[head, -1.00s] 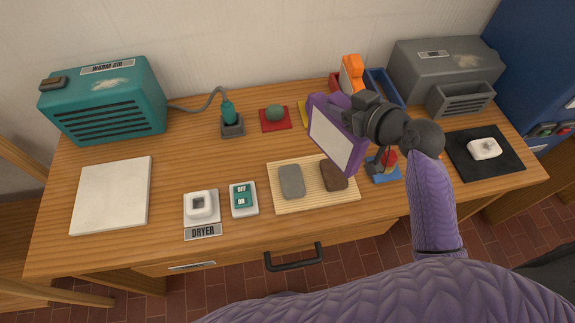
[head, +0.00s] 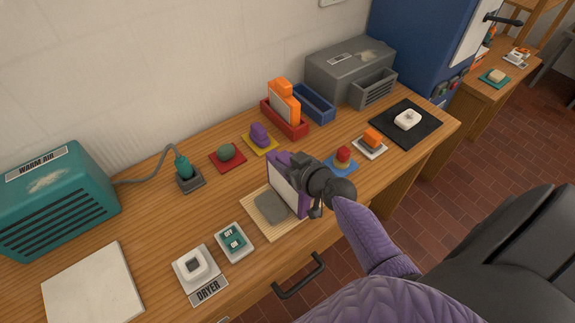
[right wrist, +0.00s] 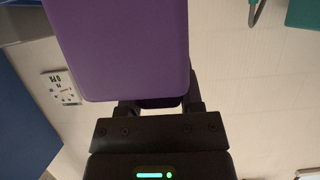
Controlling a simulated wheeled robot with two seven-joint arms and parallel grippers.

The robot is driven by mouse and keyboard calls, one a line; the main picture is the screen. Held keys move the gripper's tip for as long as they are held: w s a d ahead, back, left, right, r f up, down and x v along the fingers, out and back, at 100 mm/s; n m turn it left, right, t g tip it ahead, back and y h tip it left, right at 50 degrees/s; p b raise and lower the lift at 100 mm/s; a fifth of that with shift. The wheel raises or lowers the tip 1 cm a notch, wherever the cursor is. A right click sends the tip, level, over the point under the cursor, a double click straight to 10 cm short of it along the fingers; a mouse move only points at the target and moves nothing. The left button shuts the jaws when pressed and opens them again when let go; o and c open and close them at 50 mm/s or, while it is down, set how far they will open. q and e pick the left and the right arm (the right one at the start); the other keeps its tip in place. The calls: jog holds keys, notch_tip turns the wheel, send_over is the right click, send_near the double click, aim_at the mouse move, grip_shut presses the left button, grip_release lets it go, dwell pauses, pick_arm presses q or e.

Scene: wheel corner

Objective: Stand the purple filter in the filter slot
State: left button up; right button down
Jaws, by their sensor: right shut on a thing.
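The purple filter (head: 283,188), a purple frame around a white panel, is held up above the wooden desk. My right gripper (head: 306,178) is shut on its edge; the purple back of the filter also fills the top of the right wrist view (right wrist: 120,45). The filter stands roughly upright in front of the striped mat, hiding part of it. A blue open-topped tray (head: 314,103) at the back of the desk looks empty. Beside it, a red tray (head: 284,122) holds an orange filter (head: 284,100) upright. Which is the filter slot is not marked. My left gripper is not in view.
A grey stone (head: 271,207) lies on the striped mat (head: 255,222). A grey machine (head: 349,70) stands behind the blue tray.

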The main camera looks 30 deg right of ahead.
jog(key=c, duration=0.7)
grip_release()
jog(key=shift+f, duration=0.1)
jog(key=o, duration=0.5)
jog(key=shift+c, duration=0.2)
